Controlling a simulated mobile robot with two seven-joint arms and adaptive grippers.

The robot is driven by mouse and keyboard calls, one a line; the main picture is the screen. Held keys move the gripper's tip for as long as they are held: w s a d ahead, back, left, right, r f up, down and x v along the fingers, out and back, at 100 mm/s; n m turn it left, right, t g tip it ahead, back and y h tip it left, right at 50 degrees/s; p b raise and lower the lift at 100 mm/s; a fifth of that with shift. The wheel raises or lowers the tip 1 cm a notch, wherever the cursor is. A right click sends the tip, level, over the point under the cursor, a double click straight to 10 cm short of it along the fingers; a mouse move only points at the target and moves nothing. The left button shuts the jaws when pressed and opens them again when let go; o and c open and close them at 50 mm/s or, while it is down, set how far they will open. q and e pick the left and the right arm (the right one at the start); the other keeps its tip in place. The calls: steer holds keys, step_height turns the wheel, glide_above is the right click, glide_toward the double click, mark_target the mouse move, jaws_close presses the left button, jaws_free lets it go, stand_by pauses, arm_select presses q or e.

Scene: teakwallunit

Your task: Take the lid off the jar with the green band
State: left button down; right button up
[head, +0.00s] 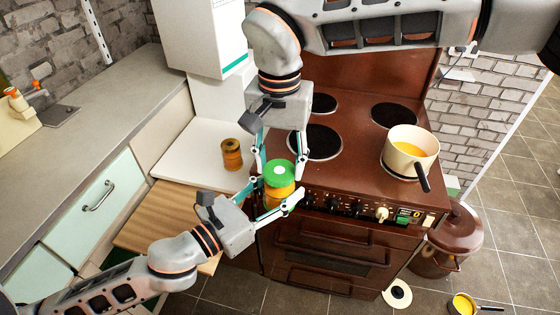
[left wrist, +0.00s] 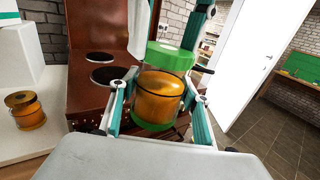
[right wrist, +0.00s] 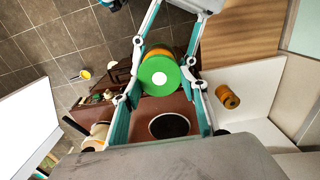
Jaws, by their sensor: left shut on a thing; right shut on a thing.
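The jar (head: 279,195) has amber contents, a green lid (head: 279,172) and a green band (left wrist: 153,125) low on its body. It is in front of the brown stove's left front edge. My left gripper (head: 282,202) is shut on the jar's body, with a finger on each side in the left wrist view. My right gripper (head: 277,178) comes down from above and is shut on the lid. In the left wrist view the lid sits directly above the amber body (left wrist: 160,95); I cannot tell whether it is still seated.
A second amber jar with a dark lid (head: 231,153) stands on the white counter to the left. A wooden board (head: 170,217) lies in front of it. A cream saucepan (head: 409,152) sits on the stove (head: 345,180). A brown bin (head: 448,245) stands at right.

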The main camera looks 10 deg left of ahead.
mark_target(280, 169)
arm_select(q)
steer(key=shift+r, duration=0.1)
arm_select(e)
steer(key=shift+r, duration=0.25)
steer(key=shift+r, duration=0.85)
steer(key=shift+r, duration=2.05)
arm_select(q)
steer(key=shift+w, duration=0.1)
